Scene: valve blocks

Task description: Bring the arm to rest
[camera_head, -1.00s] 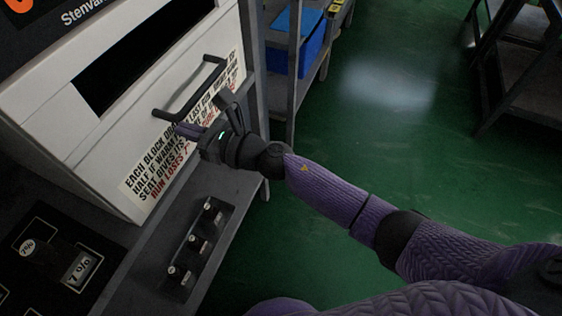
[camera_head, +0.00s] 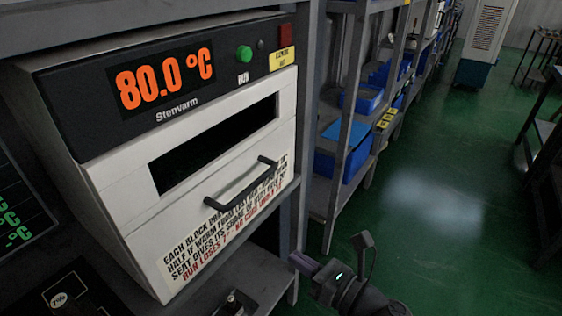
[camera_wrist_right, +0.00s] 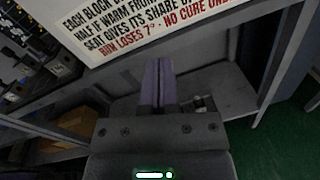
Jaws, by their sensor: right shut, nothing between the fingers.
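My right gripper (camera_head: 304,264) is at the lower middle of the head view, in front of and below the oven, to the right of its door. Its purple fingers are together with nothing between them. They also show closed in the right wrist view (camera_wrist_right: 159,70). The gripper is apart from the oven's black handle (camera_head: 241,183). My left gripper is not in view.
The white oven (camera_head: 200,139) reads 80.0 °C and its door looks shut. Below it is a grey shelf (camera_wrist_right: 228,92). Shelving with blue bins (camera_head: 345,150) stands to the right. The green floor (camera_head: 440,230) is open on the right.

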